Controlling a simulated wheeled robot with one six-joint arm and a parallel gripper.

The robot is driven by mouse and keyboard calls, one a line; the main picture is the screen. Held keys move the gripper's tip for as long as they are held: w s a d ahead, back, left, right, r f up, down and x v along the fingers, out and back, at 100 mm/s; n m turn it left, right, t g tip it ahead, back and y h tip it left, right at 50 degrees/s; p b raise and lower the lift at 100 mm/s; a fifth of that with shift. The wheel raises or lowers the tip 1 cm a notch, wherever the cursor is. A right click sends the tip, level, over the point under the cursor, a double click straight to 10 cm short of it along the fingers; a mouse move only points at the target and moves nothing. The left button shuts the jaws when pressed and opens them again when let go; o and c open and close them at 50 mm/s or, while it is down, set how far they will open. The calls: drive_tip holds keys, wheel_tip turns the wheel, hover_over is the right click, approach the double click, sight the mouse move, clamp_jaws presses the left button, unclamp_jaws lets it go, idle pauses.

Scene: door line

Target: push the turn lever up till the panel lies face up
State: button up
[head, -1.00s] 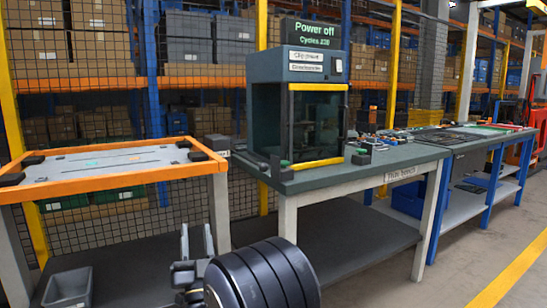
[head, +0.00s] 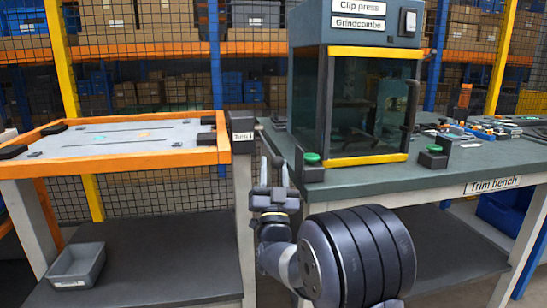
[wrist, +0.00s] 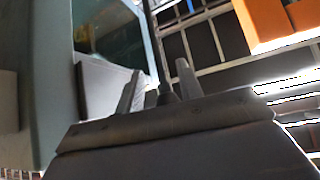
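The panel (head: 105,137) lies flat in an orange frame at the left of the head view. Its grey upper side shows slots and small coloured marks; I cannot tell which face this is. A dark box labelled "Turn" (head: 243,136) sits at the frame's right end. A dark bar beside it, partly behind my fingers, may be the turn lever; its outline is unclear. My gripper (head: 274,168) is open, fingers pointing up, in front of the gap between frame and bench. In the wrist view its fingers (wrist: 158,88) stand apart with a dark rod end seen between them; contact cannot be told.
The clip press (head: 360,100) stands on the trim bench (head: 440,178) to the right, close to my gripper. Green-topped buttons (head: 312,160) sit at the bench edge. A grey bin (head: 77,266) rests on the low shelf below the panel. Mesh fencing and racks stand behind.

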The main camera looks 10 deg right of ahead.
sight(273, 153)
drive_tip(key=shift+x, duration=1.85)
drive_tip(key=shift+c, duration=0.2)
clamp_jaws()
